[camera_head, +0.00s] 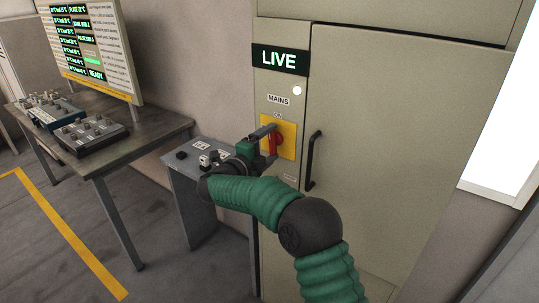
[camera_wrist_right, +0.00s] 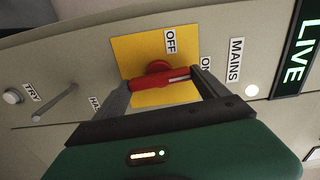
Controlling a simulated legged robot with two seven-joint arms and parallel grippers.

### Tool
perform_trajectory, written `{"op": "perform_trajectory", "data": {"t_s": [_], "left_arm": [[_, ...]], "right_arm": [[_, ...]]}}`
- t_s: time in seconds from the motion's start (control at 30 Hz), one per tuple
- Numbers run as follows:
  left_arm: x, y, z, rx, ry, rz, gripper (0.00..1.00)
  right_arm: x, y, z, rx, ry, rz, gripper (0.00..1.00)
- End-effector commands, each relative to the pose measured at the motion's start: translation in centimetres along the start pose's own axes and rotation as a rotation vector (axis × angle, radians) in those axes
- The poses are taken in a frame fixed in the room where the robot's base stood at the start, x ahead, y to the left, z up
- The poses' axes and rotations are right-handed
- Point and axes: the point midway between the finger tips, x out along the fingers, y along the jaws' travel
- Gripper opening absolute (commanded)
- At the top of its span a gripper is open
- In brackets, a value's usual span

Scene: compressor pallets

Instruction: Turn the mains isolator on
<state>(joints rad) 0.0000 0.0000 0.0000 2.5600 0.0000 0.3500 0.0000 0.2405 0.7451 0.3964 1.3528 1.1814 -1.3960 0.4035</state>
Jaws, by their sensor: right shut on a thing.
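The mains isolator is a red rotary handle (camera_head: 273,145) on a yellow plate (camera_head: 291,139), set in the beige cabinet front under the MAINS label (camera_head: 278,100). The handle stands upright. In the right wrist view the red handle (camera_wrist_right: 160,77) has its white mark toward the partly hidden ON label (camera_wrist_right: 206,65); the OFF label (camera_wrist_right: 170,41) is off to its side. My right gripper (camera_head: 267,139) is shut on the handle, with one finger at each end of it in the right wrist view. The LIVE sign (camera_head: 279,60) above is lit. My left gripper is not in view.
A white lamp (camera_head: 297,91) glows beside the MAINS label. A black door handle (camera_head: 313,160) stands out right of the isolator. A grey control stand (camera_head: 179,166) is close on the left. Farther left is a table (camera_head: 144,131) with control boxes and a display board (camera_head: 92,48).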

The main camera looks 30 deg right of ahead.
Motion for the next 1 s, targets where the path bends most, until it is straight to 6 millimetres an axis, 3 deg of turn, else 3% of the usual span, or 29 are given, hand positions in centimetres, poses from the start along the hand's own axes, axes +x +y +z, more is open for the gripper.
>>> {"op": "perform_trajectory", "data": {"t_s": [0.2,0.73,0.77,0.87,1.0], "left_arm": [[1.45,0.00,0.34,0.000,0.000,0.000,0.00],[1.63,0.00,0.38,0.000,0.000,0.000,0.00],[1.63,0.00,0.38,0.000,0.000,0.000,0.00],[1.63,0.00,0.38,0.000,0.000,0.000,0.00],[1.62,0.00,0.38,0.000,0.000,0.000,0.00]], "right_arm": [[-0.01,0.38,0.04,0.067,-0.001,0.002,0.43],[-0.02,0.31,0.04,0.090,0.000,0.005,0.43],[-0.02,0.32,0.04,0.090,0.000,0.005,0.88],[-0.02,0.28,0.02,0.089,0.000,0.005,1.00],[-0.02,0.19,-0.01,0.089,0.000,0.003,1.00]]}}
